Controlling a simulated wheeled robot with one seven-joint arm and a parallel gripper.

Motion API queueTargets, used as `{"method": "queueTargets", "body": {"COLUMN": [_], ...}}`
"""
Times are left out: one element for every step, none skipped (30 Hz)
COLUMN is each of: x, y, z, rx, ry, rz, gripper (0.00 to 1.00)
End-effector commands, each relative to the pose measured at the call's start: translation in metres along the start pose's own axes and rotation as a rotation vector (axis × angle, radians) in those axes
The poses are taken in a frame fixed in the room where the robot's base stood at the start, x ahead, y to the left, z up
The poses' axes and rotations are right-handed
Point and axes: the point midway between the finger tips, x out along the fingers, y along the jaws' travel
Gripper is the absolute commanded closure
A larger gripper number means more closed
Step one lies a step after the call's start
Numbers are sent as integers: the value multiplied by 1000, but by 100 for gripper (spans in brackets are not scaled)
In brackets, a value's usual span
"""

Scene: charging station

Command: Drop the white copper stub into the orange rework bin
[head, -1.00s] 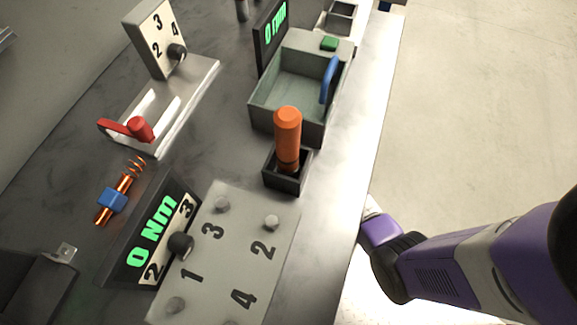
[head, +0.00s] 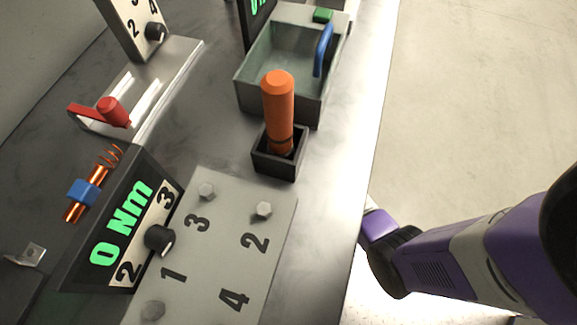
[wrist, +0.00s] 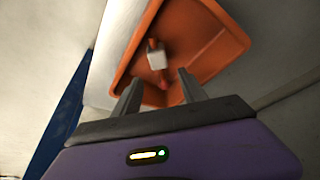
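The white copper stub (wrist: 157,60), a copper rod with a white block around its middle, shows inside the orange rework bin (wrist: 205,22) in the wrist view. It is beyond my fingertips, apart from both fingers; I cannot tell whether it is resting on the bin floor. My gripper (wrist: 160,86) is open and empty, its two dark fingers pointing into the bin's opening. In the head view the bin, this stub and my gripper are out of frame; only my purple arm shows at the lower right.
In the head view, a bench holds a blue-sleeved copper piece (head: 83,192), a "0 Nm" display (head: 122,225), a numbered plate with bolts (head: 225,265), an orange-handled tool in a black holder (head: 278,110), a grey tray (head: 268,90) and a red-levered fixture (head: 112,111). Floor at right is clear.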

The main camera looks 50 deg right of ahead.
Motion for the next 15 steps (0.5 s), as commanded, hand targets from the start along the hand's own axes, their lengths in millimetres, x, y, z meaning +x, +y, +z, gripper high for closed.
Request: {"method": "queueTargets", "body": {"x": [0, 0, 0, 0, 0, 0, 0, 0, -1, -2, -5, -9, -13, -17, -24], "y": [0, 0, 0, 0, 0, 0, 0, 0, 0, 0, 0, 0, 0, 0, 0], "z": [0, 0, 0, 0, 0, 0, 0, 0, 0, 0, 0, -1, -1, 0, -1], "rx": [0, 0, 0, 0, 0, 0, 0, 0, 0, 0, 0, 0, -1, -1, -1], "ry": [0, 0, 0, 0, 0, 0, 0, 0, 0, 0, 0, 0, 0, -1, 1], "rz": [0, 0, 0, 0, 0, 0, 0, 0, 0, 0, 0, 0, 0, 0, 0], "gripper": [46, 46, 46, 46, 46, 46, 46, 46, 46, 46, 46, 46, 46, 46, 46]}}
